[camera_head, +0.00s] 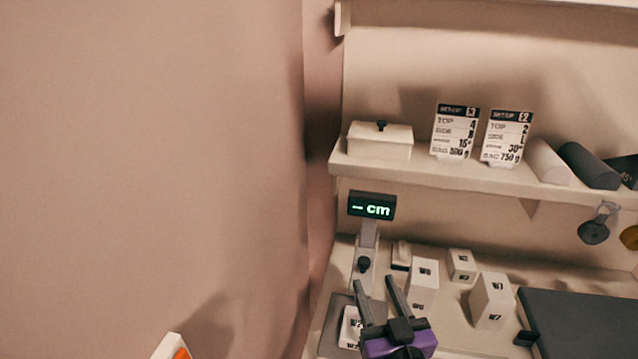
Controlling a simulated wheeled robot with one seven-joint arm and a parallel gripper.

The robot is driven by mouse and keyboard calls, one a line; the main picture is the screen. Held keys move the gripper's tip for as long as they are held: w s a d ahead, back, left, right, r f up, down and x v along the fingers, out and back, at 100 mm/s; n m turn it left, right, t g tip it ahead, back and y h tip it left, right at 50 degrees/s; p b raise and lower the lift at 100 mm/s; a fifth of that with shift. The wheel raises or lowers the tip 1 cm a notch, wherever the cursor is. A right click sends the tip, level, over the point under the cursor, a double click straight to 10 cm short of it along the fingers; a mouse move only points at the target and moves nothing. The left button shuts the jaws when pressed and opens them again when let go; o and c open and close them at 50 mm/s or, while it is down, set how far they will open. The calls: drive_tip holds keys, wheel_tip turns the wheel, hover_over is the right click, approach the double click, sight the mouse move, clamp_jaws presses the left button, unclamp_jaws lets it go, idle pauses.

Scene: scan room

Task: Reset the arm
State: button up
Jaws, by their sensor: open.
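My gripper (378,290) is at the bottom centre of the head view, with a purple body and two dark grey fingers pointing up and away. The fingers stand apart, and I see nothing held between them. It is over the front left of the worktop, in front of a small display (372,206) reading "– cm" in green. A white card or block (349,327) with dark print shows just left of the fingers, on a dark plate (333,328), partly hidden by the gripper.
Several white labelled blocks (491,299) stand right of my gripper. A dark flat slab (585,325) lies farther right. A shelf (480,178) above carries a lidded white box (380,142), two printed cards (455,131) and rolls (588,166). A plain wall (150,150) fills the left.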

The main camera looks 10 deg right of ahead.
drive_tip(key=s+d+f+g, duration=0.1)
drive_tip(key=s+f, duration=0.1)
drive_tip(key=s, duration=1.6)
drive_tip(key=s+d+f+g, duration=0.1)
drive_tip(key=s+g, duration=0.1)
drive_tip(key=s, duration=1.6)
drive_tip(key=shift+s+d+f, duration=0.35)
drive_tip(key=shift+f, duration=0.05)
